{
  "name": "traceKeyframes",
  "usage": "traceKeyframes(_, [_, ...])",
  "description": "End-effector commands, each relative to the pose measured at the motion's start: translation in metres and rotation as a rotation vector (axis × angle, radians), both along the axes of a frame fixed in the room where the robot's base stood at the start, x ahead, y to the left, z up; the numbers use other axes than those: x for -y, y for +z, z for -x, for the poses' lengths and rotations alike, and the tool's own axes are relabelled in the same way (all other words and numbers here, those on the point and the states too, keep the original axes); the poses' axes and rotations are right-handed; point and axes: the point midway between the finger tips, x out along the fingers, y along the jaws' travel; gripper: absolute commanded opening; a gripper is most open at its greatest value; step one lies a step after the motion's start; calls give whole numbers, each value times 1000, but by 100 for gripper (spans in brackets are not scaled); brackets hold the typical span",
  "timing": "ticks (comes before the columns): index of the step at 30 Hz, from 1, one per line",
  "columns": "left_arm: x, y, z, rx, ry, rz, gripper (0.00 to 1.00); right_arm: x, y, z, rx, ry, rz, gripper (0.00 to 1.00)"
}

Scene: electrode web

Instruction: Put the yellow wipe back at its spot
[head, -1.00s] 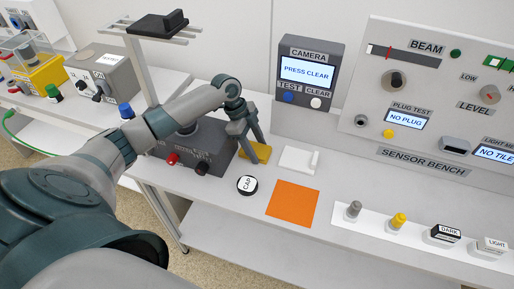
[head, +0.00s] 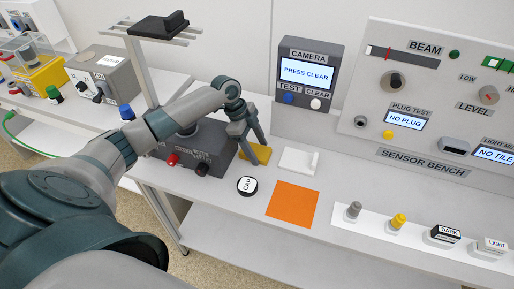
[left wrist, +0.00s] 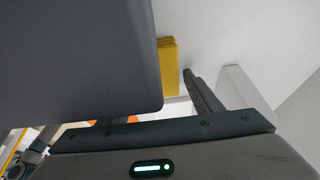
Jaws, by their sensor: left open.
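The yellow wipe (head: 262,154) lies flat on the bench between the dark grey box and the white block. It also shows in the left wrist view (left wrist: 167,62), beside a large dark grey surface that hides part of that view. My left gripper (head: 250,155) points down at the wipe, its fingers apart and partly covering it in the head view. I cannot tell whether the fingers touch it. In the left wrist view one finger shows right of the wipe. My right gripper is not in view.
The dark grey box (head: 207,160) with red and black knobs stands close left of the gripper. The camera unit (head: 308,75) stands behind. Plugs and tiles sit at right.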

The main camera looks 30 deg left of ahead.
Motion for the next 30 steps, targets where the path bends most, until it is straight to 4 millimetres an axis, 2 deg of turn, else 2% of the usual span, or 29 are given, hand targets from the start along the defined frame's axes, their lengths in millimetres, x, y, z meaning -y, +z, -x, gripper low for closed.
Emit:
traceKeyframes(1, [5, -16, 11, -32, -12, -3, 69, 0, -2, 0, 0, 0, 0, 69])
traceKeyframes(4, [5, -16, 11, -32, -12, -2, 69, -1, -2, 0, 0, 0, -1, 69])
traceKeyframes(12, [6, -1, 11, -31, -14, -1, 69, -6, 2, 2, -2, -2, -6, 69])
traceKeyframes(14, [1, 3, 11, -30, -13, -2, 69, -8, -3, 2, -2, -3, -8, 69])
traceKeyframes(30, [-35, 95, 15, -16, -7, -1, 69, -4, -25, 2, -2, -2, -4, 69])
